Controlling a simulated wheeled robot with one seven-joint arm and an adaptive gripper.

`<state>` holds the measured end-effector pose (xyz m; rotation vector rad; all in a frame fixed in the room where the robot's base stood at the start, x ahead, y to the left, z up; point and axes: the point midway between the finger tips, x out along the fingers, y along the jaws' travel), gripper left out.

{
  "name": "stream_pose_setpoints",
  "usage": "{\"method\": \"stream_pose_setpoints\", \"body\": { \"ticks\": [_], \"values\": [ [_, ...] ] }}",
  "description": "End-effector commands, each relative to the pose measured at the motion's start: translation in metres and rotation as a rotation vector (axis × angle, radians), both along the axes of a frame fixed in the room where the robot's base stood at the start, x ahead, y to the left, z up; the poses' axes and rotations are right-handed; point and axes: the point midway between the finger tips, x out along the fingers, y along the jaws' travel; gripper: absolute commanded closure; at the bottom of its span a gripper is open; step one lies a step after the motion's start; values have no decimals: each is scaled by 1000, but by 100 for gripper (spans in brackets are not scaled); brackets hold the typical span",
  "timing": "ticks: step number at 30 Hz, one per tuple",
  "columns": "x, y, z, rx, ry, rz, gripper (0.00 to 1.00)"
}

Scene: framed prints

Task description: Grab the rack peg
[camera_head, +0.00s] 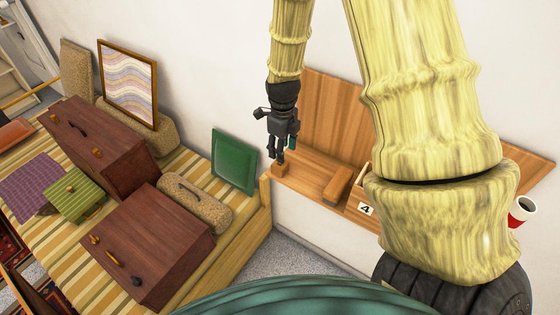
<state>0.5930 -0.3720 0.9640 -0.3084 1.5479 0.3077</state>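A wooden wall rack (335,115) with a back board and a shelf is fixed to the white wall. A small wooden block (279,171), which may be the rack peg, stands at the shelf's left end. A larger wooden block (337,186) is farther right on the shelf. My dark gripper (277,155) points down from my arm, with its fingertips just above or at the small block. I cannot tell whether the fingers touch it or how far apart they are. My arm hides part of the rack's right side.
A box marked 4 (364,208) sits on the shelf beside my arm. A red cup (522,211) is at the far right. Left of the rack, a striped bench (252,222) holds brown cases (150,245), a green panel (234,160) and a framed wavy print (128,84).

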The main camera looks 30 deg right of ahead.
Motion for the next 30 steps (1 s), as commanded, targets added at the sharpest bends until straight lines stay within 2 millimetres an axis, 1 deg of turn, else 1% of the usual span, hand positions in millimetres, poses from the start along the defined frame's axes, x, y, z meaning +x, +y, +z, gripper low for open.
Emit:
{"method": "stream_pose_setpoints", "body": {
  "ticks": [8, 13, 18, 25, 26, 30],
  "values": [
    [1, 8, -22, 1, 3, 0, 53],
    [1, 8, -38, 1, 3, -1, 53],
    [2, 7, -44, 1, 0, 0, 53],
    [2, 7, -45, 1, 0, 0, 53],
    [2, 7, -45, 1, 0, 0, 55],
    [2, 7, -45, 1, 0, 0, 80]
  ]
}}
